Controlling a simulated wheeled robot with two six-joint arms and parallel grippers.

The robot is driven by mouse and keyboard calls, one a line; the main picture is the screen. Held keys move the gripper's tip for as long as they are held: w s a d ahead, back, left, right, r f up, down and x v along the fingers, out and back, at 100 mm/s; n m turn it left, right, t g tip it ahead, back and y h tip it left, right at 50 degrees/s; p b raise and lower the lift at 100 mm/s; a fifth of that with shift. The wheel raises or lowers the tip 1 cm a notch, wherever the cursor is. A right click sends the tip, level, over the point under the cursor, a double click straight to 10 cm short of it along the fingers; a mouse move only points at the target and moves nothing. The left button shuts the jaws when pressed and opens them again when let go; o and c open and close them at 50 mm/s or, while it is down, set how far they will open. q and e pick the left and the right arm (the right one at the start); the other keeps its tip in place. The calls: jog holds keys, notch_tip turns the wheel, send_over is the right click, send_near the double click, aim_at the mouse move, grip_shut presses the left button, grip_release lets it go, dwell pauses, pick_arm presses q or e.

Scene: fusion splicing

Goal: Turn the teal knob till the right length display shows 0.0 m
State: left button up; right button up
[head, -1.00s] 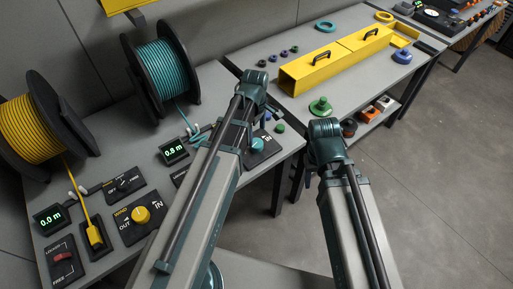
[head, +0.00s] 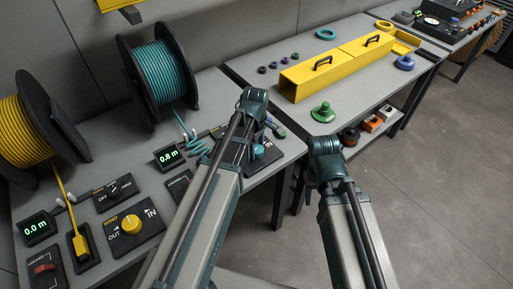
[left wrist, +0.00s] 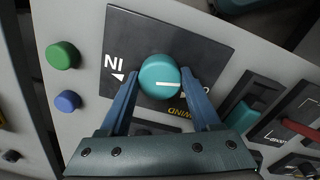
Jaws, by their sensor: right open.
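The teal knob (left wrist: 160,76) is on a black panel (left wrist: 213,52) marked IN and WIND; its white line lies roughly level in the left wrist view. My left gripper (left wrist: 160,88) has one blue finger on each side of the knob, with no clear gap, and appears shut on it. In the head view the teal knob (head: 257,152) is partly behind my left arm.
The left display (head: 37,228) reads 0.0 m, near a yellow knob (head: 131,224). Teal (head: 157,74) and yellow (head: 22,135) cable spools stand behind. A yellow case (head: 310,75) is on the far table.

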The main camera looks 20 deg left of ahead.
pick_arm(q)
jog(key=c, duration=0.8)
jog(key=shift+m, duration=0.3)
jog(key=m, duration=0.4)
jog(key=shift+m, duration=0.3)
jog(key=m, duration=0.5)
jog(key=shift+a, duration=0.1)
jog(key=m, duration=0.5)
jog(key=shift+m, duration=0.4)
jog(key=shift+m+g, duration=0.3)
jog(key=shift+m, duration=2)
